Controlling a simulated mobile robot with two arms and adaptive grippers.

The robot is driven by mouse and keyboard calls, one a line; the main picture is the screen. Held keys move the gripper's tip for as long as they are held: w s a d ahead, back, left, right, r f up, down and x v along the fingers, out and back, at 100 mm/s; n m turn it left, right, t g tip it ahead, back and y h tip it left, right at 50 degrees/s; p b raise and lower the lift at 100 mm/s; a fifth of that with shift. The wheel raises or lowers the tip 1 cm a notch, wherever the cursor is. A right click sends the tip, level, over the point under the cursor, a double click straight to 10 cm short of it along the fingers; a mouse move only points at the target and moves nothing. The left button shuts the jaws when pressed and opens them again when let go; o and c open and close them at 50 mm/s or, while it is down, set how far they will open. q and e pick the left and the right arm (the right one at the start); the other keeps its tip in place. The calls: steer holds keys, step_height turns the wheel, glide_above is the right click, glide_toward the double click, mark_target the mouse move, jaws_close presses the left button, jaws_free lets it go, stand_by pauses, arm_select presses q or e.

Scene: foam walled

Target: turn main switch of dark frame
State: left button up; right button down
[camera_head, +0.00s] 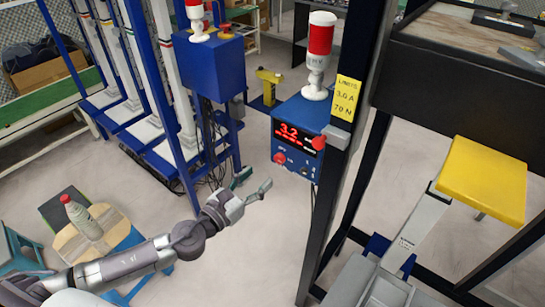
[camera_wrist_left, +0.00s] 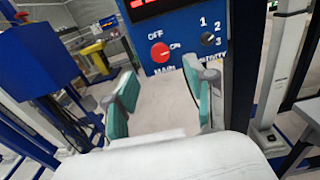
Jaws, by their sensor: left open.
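The dark frame (camera_head: 345,150) carries a blue control box (camera_head: 298,125) with a red lit display. The main switch (camera_head: 280,158) is a round red knob at the box's lower left. In the left wrist view the main switch (camera_wrist_left: 159,52) sits between the labels OFF and ON, above the word MAIN. I cannot tell which way it points. My left gripper (camera_head: 253,183) is open and empty, below and left of the box. In the wrist view its green-padded fingers (camera_wrist_left: 165,88) are spread apart below the knob, not touching it. My right gripper is not in view.
A dark numbered knob (camera_wrist_left: 207,39) sits right of the main switch. A red button (camera_head: 318,143) is on the box's right. A yellow limits sign (camera_head: 346,98) hangs on the post. A blue frame with another box (camera_head: 203,65) stands left. A bottle (camera_head: 82,216) stands on a stool.

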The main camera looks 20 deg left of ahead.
mark_target(278, 159)
arm_select(q)
steer(key=p+x, duration=0.1)
steer(key=x, duration=0.6)
steer(key=shift+w+d, duration=0.1)
steer(key=shift+w, duration=0.25)
steer(key=shift+f, duration=0.1)
jaws_close()
